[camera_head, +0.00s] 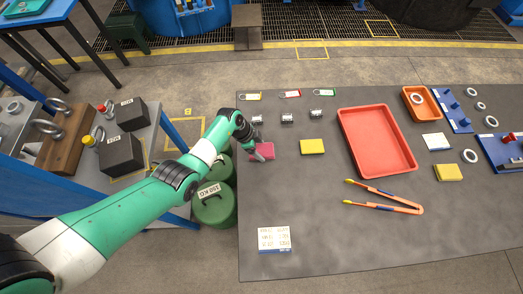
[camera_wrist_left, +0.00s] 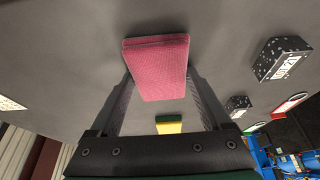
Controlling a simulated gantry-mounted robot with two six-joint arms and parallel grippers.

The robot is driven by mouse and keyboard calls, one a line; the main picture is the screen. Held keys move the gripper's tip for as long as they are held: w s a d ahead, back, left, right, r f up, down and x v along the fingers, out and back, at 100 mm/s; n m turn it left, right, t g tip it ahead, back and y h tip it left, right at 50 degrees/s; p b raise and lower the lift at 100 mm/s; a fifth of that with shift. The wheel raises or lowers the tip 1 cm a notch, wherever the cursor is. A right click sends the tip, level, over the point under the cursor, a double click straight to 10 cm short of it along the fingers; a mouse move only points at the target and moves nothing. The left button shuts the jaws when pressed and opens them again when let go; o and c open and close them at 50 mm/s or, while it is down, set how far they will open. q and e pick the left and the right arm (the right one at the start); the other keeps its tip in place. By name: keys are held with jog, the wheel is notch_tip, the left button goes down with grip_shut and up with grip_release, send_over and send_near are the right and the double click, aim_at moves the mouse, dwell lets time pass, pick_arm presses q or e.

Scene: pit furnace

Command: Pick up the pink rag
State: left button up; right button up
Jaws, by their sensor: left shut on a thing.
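The pink rag (camera_head: 264,151) is a small folded block near the left edge of the dark table (camera_head: 340,255). My left gripper (camera_head: 259,154) is at it, shut on its sides. In the left wrist view the pink rag (camera_wrist_left: 158,68) sits between the two fingers of the left gripper (camera_wrist_left: 158,82), its near part in front of the table surface. I cannot tell whether the rag touches the table. My right gripper is in neither view.
A yellow sponge (camera_head: 312,147) lies to the right of the rag, then a red tray (camera_head: 357,117). Small metal blocks (camera_head: 287,118) stand behind. Orange tongs (camera_head: 385,202) and a note card (camera_head: 274,239) lie nearer. Green weights (camera_head: 213,207) stand left of the table.

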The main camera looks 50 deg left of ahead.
aim_at(266, 150)
pick_arm(q)
jog(key=shift+r, duration=0.35)
notch_tip(266, 150, up, 4)
jog(key=p, duration=0.2)
jog(key=shift+f+p, duration=0.25)
jog(key=shift+p, duration=0.05)
jog(key=s+d+r+p, duration=0.2)
jog(key=s+r+p, duration=0.2)
jog(key=s, duration=0.2)
jog(key=s+d+r+p, duration=0.2)
jog(key=s+r+p, duration=0.2)
jog(key=s, duration=0.3)
jog(key=shift+d+r+p, duration=0.35)
jog(key=shift+d+r, duration=0.05)
jog(key=shift+r, duration=0.2)
jog(key=shift+s, duration=0.1)
jog(key=o, duration=0.7)
jog(key=c, duration=0.5)
